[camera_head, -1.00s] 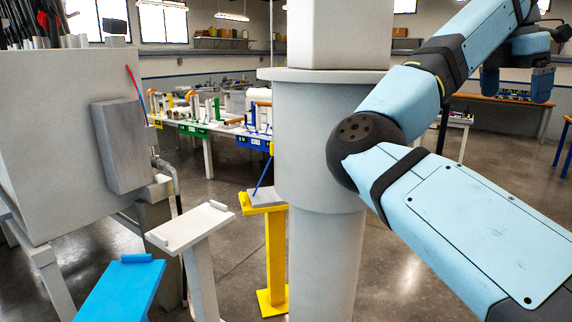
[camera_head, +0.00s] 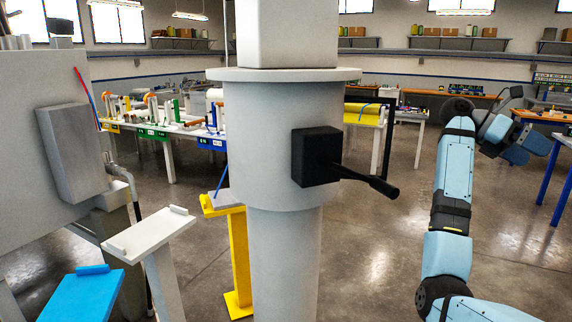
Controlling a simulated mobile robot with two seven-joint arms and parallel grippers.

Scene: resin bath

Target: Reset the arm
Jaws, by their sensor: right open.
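My right arm (camera_head: 453,165) is light blue with black joints and stands nearly upright at the right of the head view. My right gripper (camera_head: 532,150) is at its far upper end, above the open floor and in front of the workbenches at the back. It is open, with nothing seen between its fingers, and it touches nothing that I can see. My left arm and left gripper are out of view.
A thick grey column (camera_head: 275,145) stands in the middle, with a black box (camera_head: 316,157) and lever (camera_head: 372,182) on its right side. A grey tank (camera_head: 40,150) and blue (camera_head: 88,295), white (camera_head: 150,235) and yellow (camera_head: 238,255) stands are at left. Floor (camera_head: 380,260) between column and arm is clear.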

